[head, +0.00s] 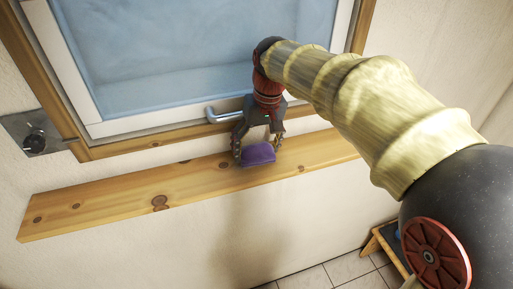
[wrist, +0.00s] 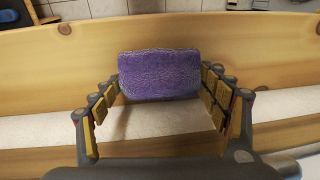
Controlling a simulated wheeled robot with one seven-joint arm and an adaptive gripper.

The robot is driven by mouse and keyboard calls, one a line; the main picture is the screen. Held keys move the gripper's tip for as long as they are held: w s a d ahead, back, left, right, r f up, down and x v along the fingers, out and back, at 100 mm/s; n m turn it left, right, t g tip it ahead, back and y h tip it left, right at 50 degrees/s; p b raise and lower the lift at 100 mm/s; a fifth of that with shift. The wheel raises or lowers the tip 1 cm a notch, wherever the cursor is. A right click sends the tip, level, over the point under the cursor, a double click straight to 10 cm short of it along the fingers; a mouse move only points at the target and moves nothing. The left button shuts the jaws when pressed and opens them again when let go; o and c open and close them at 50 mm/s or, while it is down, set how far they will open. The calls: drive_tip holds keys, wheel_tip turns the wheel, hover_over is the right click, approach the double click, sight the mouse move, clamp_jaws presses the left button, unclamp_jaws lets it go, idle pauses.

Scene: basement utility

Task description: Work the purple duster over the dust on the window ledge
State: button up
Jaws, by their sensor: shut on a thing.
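The purple duster (head: 257,154) is a block with a rough, textured face. My gripper (head: 258,148) is shut on it, with one finger on each side. In the wrist view the duster (wrist: 160,75) sits between the two padded fingers, over the wooden window ledge (wrist: 60,62). I cannot tell whether the duster touches the wood. I see knots on the ledge but cannot make out dust clearly.
The window (head: 190,50) has a white frame and a light handle (head: 225,115) close to my gripper. A dark knob on a metal plate (head: 35,135) is on the wall at left. A small wooden-framed item (head: 380,245) stands on the tiled floor. The ledge's left part is clear.

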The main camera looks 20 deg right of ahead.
drive_tip(key=shift+f+b, duration=0.3)
drive_tip(key=shift+f, duration=0.3)
idle(1.1)
drive_tip(key=shift+a, duration=0.1)
drive_tip(key=shift+a, duration=0.5)
drive_tip(key=shift+d+r, duration=0.15)
drive_tip(key=shift+d, duration=1.05)
drive_tip(key=shift+a, duration=1.15)
drive_tip(key=shift+d, duration=1.15)
drive_tip(key=shift+a, duration=0.15)
